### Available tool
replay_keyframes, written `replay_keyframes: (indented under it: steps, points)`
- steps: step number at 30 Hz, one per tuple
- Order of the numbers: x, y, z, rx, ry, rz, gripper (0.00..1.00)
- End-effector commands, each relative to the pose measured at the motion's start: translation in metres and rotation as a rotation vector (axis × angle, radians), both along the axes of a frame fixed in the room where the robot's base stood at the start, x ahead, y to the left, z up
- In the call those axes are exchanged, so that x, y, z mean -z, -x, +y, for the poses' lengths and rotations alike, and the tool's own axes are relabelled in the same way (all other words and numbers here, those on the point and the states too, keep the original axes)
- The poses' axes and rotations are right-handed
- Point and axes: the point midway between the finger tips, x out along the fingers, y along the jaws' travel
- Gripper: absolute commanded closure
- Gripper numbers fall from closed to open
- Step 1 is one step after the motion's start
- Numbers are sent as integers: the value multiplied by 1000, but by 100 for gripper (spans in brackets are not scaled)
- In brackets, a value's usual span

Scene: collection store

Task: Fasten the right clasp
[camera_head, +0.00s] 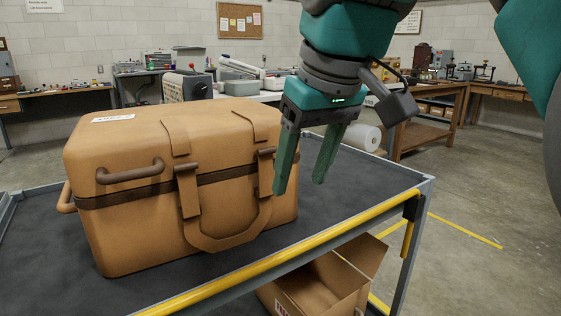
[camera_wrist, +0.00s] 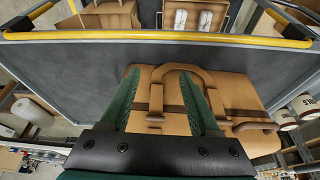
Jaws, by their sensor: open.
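A tan case (camera_head: 120,235) with a rounded lid stands closed on the cart. Two straps come down over its front, each crossed by a dark brown clasp. The left clasp (camera_head: 186,168) is in plain view. The right clasp (camera_head: 266,152) lies just left of my gripper and is partly covered by its near finger in the head view. My gripper (camera_head: 298,187) is open and empty, fingers pointing down, at the case's right front. In the wrist view the right clasp (camera_wrist: 155,116) shows between the two green fingers. I cannot tell whether either clasp is fastened.
The case sits on a dark cart top (camera_head: 345,195) with a yellow front rail (camera_head: 285,257). Brown side handles (camera_head: 130,174) stick out from the case. An open cardboard box (camera_head: 315,290) is below the rail. The cart top right of the case is clear.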

Motion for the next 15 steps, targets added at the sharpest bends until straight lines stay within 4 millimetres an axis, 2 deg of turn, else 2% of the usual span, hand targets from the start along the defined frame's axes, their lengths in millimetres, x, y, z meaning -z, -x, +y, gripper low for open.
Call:
replay_keyframes:
  steps: [3, 6, 15]
  points:
    - [-2, 19, -10, -2, -1, -4, 38]
    - [-1, 28, -16, -1, 1, -2, 38]
    - [0, 36, -21, -1, 0, 0, 38]
